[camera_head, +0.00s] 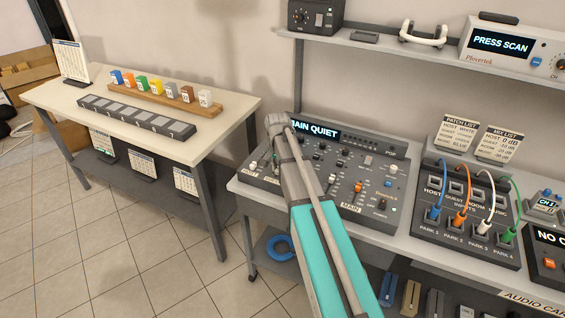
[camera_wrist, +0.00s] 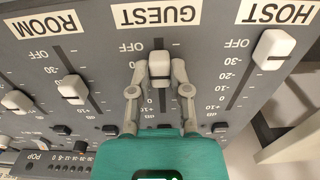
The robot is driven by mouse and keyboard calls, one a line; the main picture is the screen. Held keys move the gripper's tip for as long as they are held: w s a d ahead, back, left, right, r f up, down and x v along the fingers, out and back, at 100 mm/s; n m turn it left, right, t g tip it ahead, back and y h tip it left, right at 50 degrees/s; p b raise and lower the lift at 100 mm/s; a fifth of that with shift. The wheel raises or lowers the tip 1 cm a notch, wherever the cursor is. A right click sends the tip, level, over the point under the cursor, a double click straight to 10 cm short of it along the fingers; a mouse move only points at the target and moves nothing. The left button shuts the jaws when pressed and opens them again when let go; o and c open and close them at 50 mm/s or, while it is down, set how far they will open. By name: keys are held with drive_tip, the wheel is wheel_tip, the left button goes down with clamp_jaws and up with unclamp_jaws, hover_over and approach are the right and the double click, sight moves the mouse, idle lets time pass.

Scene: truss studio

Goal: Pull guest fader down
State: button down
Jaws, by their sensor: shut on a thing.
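The guest fader (camera_wrist: 160,65) has a white cap with a dark line. It sits under the GUEST label (camera_wrist: 160,15) in the upside-down wrist view, close to the OFF and -30 marks. My gripper (camera_wrist: 160,72) has one finger on each side of this cap and is shut on it. The mixing console (camera_head: 378,148) lies on the grey bench in the head view, its display (camera_head: 315,131) reading "MAIN QUIET", partly covered. My arm hides the guest fader and the gripper fingertips there.
The host fader (camera_wrist: 274,48) and the room fader (camera_wrist: 72,87) stand either side of the guest fader, clear of my fingers. A patch panel (camera_head: 463,236) with coloured cables is right of the console. A shelf (camera_head: 400,51) hangs above. A white table (camera_head: 67,100) stands left.

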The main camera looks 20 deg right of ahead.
drive_tip(key=shift+s+a, duration=0.75)
drive_tip(key=shift+s, duration=0.05)
drive_tip(key=c, duration=0.6)
unclamp_jaws()
drive_tip(key=shift+o, duration=0.2)
drive_tip(key=shift+w, duration=0.1)
